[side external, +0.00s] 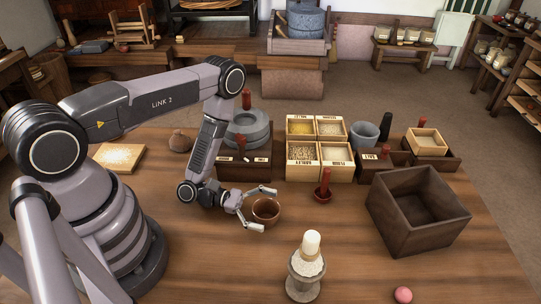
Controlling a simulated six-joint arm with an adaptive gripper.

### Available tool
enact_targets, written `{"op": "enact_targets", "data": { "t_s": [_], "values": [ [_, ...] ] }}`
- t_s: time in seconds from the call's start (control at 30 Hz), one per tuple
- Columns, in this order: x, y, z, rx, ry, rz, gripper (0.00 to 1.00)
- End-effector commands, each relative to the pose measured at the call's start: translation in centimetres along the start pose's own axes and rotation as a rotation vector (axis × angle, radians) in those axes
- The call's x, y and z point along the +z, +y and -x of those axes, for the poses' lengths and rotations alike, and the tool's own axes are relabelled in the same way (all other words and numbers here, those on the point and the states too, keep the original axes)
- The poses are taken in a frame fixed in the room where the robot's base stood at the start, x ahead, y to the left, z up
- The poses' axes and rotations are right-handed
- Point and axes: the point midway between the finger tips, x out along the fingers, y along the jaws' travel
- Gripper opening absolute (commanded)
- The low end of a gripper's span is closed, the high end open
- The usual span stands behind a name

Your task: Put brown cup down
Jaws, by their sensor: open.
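A small brown cup (266,209) stands upright on the wooden table (180,255), near the middle of the side external view. My gripper (268,208) reaches in from the left at table height and is open. One finger is on the far side of the cup and the other on its near side, so the cup is between or just in front of the fingertips. I cannot tell whether either finger touches it.
An empty dark wooden box (418,210) stands on the right. Grain compartments (318,148), a quern in a tray (247,130) and a small red-handled item (323,188) stand behind. A stone mortar with pestle (306,268) and a pink ball (403,295) are in front.

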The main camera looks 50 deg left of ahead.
Motion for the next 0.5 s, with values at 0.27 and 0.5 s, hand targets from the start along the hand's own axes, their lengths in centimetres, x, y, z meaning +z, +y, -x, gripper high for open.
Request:
{"op": "enact_targets", "data": {
  "t_s": [0.27, 0.5],
  "values": [
    [0.3, 0.1, 0.1, 0.001, 0.000, 0.000, 0.94],
    [0.2, 0.2, 3.4, 0.010, 0.001, 0.003, 0.94]
  ]
}}
